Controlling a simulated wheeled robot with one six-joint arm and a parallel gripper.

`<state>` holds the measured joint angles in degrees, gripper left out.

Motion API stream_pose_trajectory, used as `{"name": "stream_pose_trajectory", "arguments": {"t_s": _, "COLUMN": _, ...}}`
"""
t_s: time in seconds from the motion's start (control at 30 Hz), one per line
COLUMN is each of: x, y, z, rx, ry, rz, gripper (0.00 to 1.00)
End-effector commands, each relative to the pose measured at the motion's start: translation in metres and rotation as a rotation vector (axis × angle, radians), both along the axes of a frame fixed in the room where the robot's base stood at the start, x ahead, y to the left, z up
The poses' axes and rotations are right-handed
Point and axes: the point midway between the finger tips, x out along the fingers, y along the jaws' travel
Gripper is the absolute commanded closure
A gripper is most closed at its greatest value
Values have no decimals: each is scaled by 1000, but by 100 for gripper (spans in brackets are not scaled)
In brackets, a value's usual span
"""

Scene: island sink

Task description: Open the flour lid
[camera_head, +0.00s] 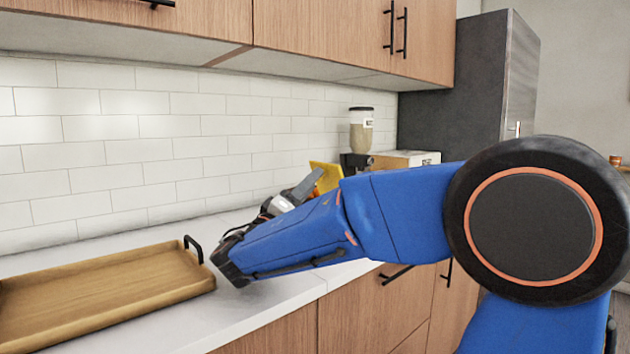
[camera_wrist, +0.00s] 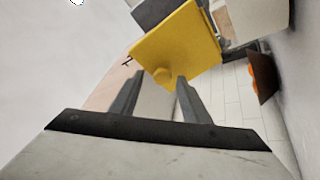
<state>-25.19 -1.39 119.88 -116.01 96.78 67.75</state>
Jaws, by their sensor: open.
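A yellow square piece with a round knob, which looks like the flour lid (camera_wrist: 190,48), is ahead of my gripper (camera_wrist: 158,90) in the wrist view. The knob (camera_wrist: 164,76) shows between the two fingertips, and I cannot tell whether they touch it. My gripper is open. In the head view, part of the yellow piece (camera_head: 326,176) shows behind a grey finger of my gripper (camera_head: 307,187), above the counter. Most of the flour container is hidden, and my blue arm covers much of that area.
A wooden tray (camera_head: 100,295) with black handles lies on the counter (camera_head: 268,291) at left. A dark grinder with a clear jar (camera_head: 360,131) and a box (camera_head: 404,158) stand at the back. Upper cabinets (camera_head: 340,35) hang above. A tiled wall (camera_head: 100,150) stands behind.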

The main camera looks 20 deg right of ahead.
Motion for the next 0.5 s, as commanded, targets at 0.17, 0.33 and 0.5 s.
{"name": "stream_pose_trajectory", "arguments": {"t_s": 0.17, "x": -11, "y": 20, "z": -11, "rx": -1, "ry": 0, "rz": 4, "gripper": 57}}
{"name": "stream_pose_trajectory", "arguments": {"t_s": 0.33, "x": -18, "y": 30, "z": -18, "rx": 0, "ry": 1, "rz": 1, "gripper": 57}}
{"name": "stream_pose_trajectory", "arguments": {"t_s": 0.5, "x": -21, "y": 33, "z": -20, "rx": 0, "ry": 0, "rz": 0, "gripper": 57}}
